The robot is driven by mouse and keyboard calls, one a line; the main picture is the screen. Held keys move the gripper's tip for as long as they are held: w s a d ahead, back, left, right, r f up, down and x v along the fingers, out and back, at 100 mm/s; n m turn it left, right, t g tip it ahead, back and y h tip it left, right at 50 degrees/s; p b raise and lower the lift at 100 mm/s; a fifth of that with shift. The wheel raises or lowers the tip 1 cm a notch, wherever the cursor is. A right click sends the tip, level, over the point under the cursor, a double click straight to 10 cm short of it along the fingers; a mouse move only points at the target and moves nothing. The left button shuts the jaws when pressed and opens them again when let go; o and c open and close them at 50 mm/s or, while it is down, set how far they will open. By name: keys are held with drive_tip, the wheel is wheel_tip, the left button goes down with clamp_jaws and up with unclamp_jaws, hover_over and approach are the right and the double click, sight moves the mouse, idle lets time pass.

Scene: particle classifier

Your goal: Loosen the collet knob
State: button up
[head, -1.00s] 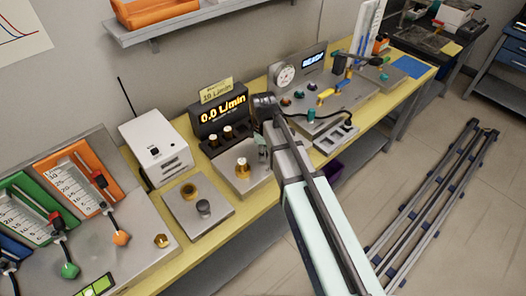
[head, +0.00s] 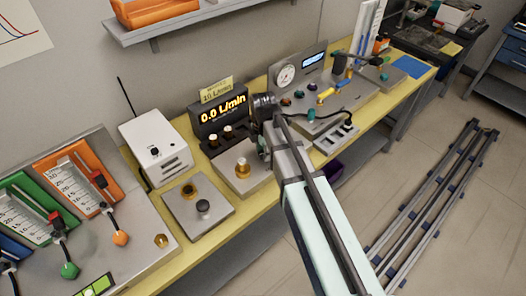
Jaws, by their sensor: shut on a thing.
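My gripper (head: 263,146) is low over the right end of a grey metal block (head: 231,181) on the yellow bench. It is shut on a small part there, most likely the collet knob, which the fingers and wrist hide. A brass fitting (head: 242,168) stands upright on the same block, just left of the gripper and apart from it. A flow display (head: 222,106) behind reads 0.0 L/min.
A plate with a brass ring and a dark knob (head: 203,206) lies left of the block. A white box (head: 156,149) and flowmeter panels stand further left. A gauge panel (head: 286,76) stands to the right. The floor in front has metal rails (head: 437,205).

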drive_tip(key=shift+s+f, duration=0.1)
drive_tip(key=o, duration=1.1)
drive_tip(key=shift+o, duration=0.2)
wheel_tip(320, 180, up, 12)
